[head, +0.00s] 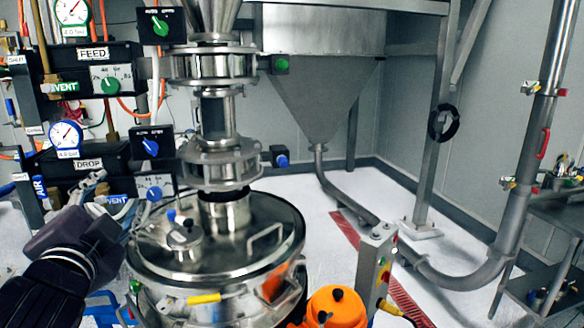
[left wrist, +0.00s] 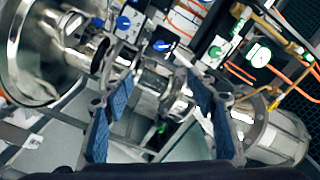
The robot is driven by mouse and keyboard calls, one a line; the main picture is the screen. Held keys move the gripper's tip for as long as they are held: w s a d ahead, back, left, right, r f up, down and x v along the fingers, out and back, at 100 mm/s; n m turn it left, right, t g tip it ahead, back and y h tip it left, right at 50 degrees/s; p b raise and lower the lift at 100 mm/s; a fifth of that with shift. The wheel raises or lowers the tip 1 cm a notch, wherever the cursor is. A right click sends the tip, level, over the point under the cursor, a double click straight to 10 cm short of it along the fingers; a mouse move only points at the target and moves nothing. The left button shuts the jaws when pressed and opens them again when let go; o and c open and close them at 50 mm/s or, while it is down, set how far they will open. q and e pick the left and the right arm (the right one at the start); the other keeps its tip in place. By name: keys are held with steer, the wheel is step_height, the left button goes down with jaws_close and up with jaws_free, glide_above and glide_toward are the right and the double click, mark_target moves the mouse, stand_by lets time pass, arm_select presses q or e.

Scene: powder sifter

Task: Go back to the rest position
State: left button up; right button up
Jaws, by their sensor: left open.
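My left gripper (head: 106,202) is at the lower left of the head view, in front of the valve panel's lower part and left of the steel sifter drum (head: 275,235). In the left wrist view my left gripper (left wrist: 158,115) shows two blue-padded fingers wide apart, with nothing held between them. Steel pipework and the blue knob (left wrist: 163,46) show beyond them. The picture does not settle whether the gripper touches the panel. My right gripper is not in view.
A steel hopper (head: 318,75) stands behind. An orange object (head: 336,308) is at the bottom middle.

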arm_select(q)
steer(key=s+d+f+n+g+h, duration=0.1)
steer(key=s+d+f+g, duration=0.1)
steer(key=f, duration=0.8)
steer(key=s+d+f+n+g+h, duration=0.1)
steer(key=f+g, duration=0.2)
steer(key=f, duration=0.6)
steer(key=s+d+f+n+g+h, duration=0.1)
steer(key=s+d+f+g, duration=0.1)
steer(key=f, duration=0.8)
steer(key=s+d+f+n+g+h, duration=0.15)
steer(key=s+f+g, duration=0.25)
steer(key=s+f, duration=0.65)
steer(key=s+d+f+n+g, duration=0.3)
steer(key=s+f, duration=0.7)
steer(key=s, duration=0.2)
step_height(320, 180, down, 25)
steer(key=g+b, duration=0.1)
steer(key=b, duration=0.1)
steer(key=s+a+f+g+b, duration=0.1)
steer(key=s+a+f, duration=0.2)
steer(key=s+f, duration=1.5)
step_height(320, 180, down, 3)
steer(key=shift+s+r+m, duration=0.2)
steer(key=shift+s+m, duration=0.05)
steer(key=shift+m, duration=0.2)
steer(key=shift+a, duration=0.1)
